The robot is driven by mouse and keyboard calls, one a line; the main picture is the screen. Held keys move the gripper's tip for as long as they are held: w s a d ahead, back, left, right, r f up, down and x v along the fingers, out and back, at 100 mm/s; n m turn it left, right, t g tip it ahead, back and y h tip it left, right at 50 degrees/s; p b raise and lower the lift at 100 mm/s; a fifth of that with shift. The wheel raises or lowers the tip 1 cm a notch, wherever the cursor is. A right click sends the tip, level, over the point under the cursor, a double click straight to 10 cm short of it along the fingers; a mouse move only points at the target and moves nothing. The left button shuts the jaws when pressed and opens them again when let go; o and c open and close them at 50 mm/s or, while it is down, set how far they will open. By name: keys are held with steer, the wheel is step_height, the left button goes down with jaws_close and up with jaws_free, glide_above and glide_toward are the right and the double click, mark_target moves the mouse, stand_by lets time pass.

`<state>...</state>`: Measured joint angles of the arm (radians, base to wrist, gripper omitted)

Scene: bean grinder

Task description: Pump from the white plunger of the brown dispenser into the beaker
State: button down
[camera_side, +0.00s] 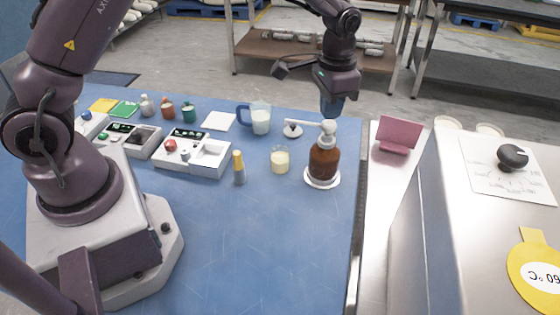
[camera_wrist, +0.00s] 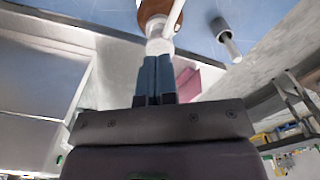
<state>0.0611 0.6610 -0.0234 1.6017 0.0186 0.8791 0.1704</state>
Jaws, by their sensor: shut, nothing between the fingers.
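The brown dispenser (camera_side: 323,163) stands upright on a white round base near the blue table's right edge. Its white plunger (camera_side: 328,130) is on top, with a spout reaching left. In the wrist view the plunger (camera_wrist: 159,46) shows just beyond the fingertips, with part of the brown bottle (camera_wrist: 152,10) behind it. My gripper (camera_side: 331,108) is above the plunger, pointing down, its fingers shut and empty. The fingers also show together in the wrist view (camera_wrist: 156,62). I cannot tell if they touch the plunger. A small beaker (camera_side: 280,160) with pale yellow contents stands left of the dispenser.
A yellow-capped tube (camera_side: 239,168) stands left of the beaker. A jug (camera_side: 259,119) with pale contents and a small round white item (camera_side: 292,131) are behind. White instrument boxes (camera_side: 192,155) sit further left. A pink stand (camera_side: 397,136) is on the right. The front table is clear.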

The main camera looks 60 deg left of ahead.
steer(key=shift+f, duration=1.45)
steer(key=shift+r, duration=1.85)
steer(key=shift+f, duration=0.1)
steer(key=shift+f, duration=1.75)
steer(key=shift+r, duration=1.85)
